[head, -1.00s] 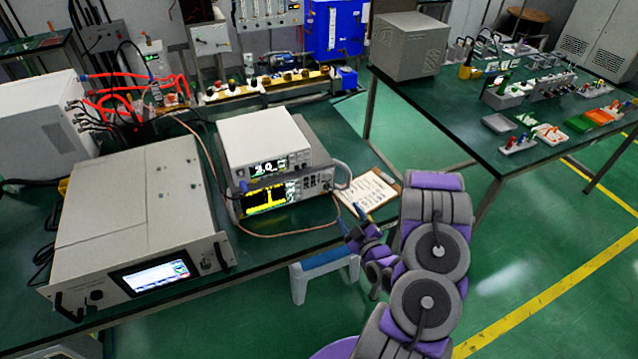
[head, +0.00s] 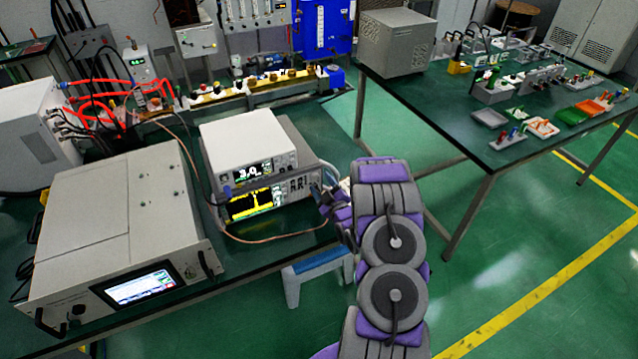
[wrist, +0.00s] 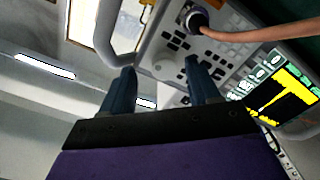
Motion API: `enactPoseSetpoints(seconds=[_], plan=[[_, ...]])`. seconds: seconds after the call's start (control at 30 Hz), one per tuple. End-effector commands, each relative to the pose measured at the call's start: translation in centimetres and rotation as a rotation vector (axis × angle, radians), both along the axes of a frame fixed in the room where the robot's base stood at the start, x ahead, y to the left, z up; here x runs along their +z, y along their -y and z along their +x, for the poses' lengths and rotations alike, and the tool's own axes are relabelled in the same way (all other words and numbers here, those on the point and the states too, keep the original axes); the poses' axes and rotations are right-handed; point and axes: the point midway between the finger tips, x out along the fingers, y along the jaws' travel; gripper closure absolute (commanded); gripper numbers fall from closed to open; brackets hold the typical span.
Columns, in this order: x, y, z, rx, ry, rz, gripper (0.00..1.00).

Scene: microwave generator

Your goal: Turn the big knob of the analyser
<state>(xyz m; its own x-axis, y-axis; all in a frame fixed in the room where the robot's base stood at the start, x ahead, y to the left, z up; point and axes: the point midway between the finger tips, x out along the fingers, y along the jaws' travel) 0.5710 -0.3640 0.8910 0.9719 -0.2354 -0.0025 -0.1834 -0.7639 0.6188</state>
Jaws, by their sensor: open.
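The analyser (head: 240,206) is the lower instrument of a stack on the green bench, with a yellow trace on its screen. It also shows in the wrist view (wrist: 290,92), its panel close in front of my gripper and tilted in the picture. A round grey knob (wrist: 165,66) shows on that panel, between the lines of my two fingers. My gripper (wrist: 160,76) is open, with one dark blue finger on each side of the knob; contact cannot be told. In the head view my gripper (head: 322,194) is at the analyser's right end, and my arm hides the knob.
A cable connector (wrist: 196,19) with a copper-coloured cable (wrist: 250,33) sits on the panel near the right finger. A grey handle (wrist: 112,35) stands out on the left. A blue-topped stool (head: 315,262) is below the bench edge.

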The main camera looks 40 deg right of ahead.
Motion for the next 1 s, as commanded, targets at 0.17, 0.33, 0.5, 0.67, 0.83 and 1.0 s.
enactPoseSetpoints(seconds=[0.17, 0.33, 0.5, 0.67, 0.83, 1.0], plan=[[0.2, -0.2, 1.8, 0.003, 0.002, -0.007, 0.39], [0.3, -0.2, 2.2, 0.002, -0.001, -0.008, 0.39], [0.1, 0.3, 2.2, 0.002, -0.002, -0.002, 0.39], [0.0, 0.4, 2.2, 0.002, -0.001, -0.001, 0.51], [0.1, 0.3, 2.2, 0.001, 0.0, -0.002, 0.67], [0.3, 0.1, 2.2, 0.001, 0.001, -0.007, 0.83]])
